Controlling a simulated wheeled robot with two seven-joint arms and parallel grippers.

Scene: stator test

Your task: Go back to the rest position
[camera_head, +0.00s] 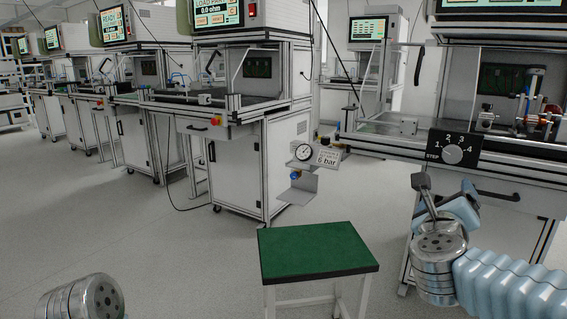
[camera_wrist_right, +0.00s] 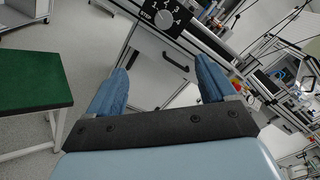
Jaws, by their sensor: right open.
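My right gripper (camera_head: 464,203) is on the right side of the head view, in front of the workstation with the step dial. Its two blue fingers stand apart in the right wrist view (camera_wrist_right: 163,80), with nothing held between them. The step dial (camera_head: 453,154) is a black plate with a grey knob and the numbers 1 to 4. It also shows beyond the fingers in the right wrist view (camera_wrist_right: 165,16), apart from them. My left gripper is out of view; only a metal part of my left arm shows at the lower left.
A stool with a green top (camera_head: 318,250) stands at the front centre, left of my right arm. A pressure gauge (camera_head: 304,152) marked 6 bar is on a bracket behind it. Test benches (camera_head: 235,160) line the left and back. Grey floor (camera_head: 150,235) is clear at the left.

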